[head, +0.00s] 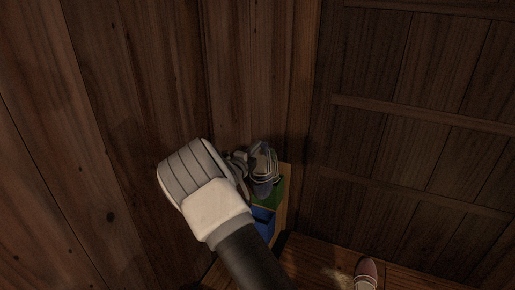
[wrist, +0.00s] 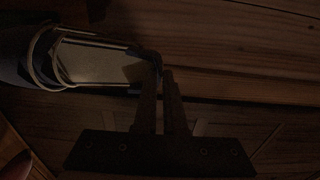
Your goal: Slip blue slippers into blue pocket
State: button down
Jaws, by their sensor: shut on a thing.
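My gripper (head: 243,166) is shut on the blue slippers (head: 264,165), which are dark blue with a pale, striped part. They are held at the top of the pocket unit. In the wrist view the slippers (wrist: 75,60) extend to the left from my gripper (wrist: 160,72), with pale soles and dark rims. The blue pocket (head: 263,222) is lower on the unit, below a green pocket (head: 275,192). The slippers are above the blue pocket and apart from it. My arm hides part of the unit, and the wrist view is very dark.
The pocket unit's wooden side (head: 284,195) stands close to the wooden wall (head: 255,70). A slatted wooden panel (head: 420,130) stands at the right. The air above the unit is free.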

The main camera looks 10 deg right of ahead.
jog(key=b, duration=1.1)
send_over(256, 187)
jog(key=shift+s+f, duration=0.15)
jog(key=shift+f, duration=5.7)
jog(key=shift+f+b, duration=0.85)
jog(key=shift+f, duration=2.15)
jog(key=c, duration=0.9)
grip_release()
jog(key=shift+p+v, duration=2.5)
jog(key=shift+v, duration=6.25)
jog(key=shift+d, duration=0.1)
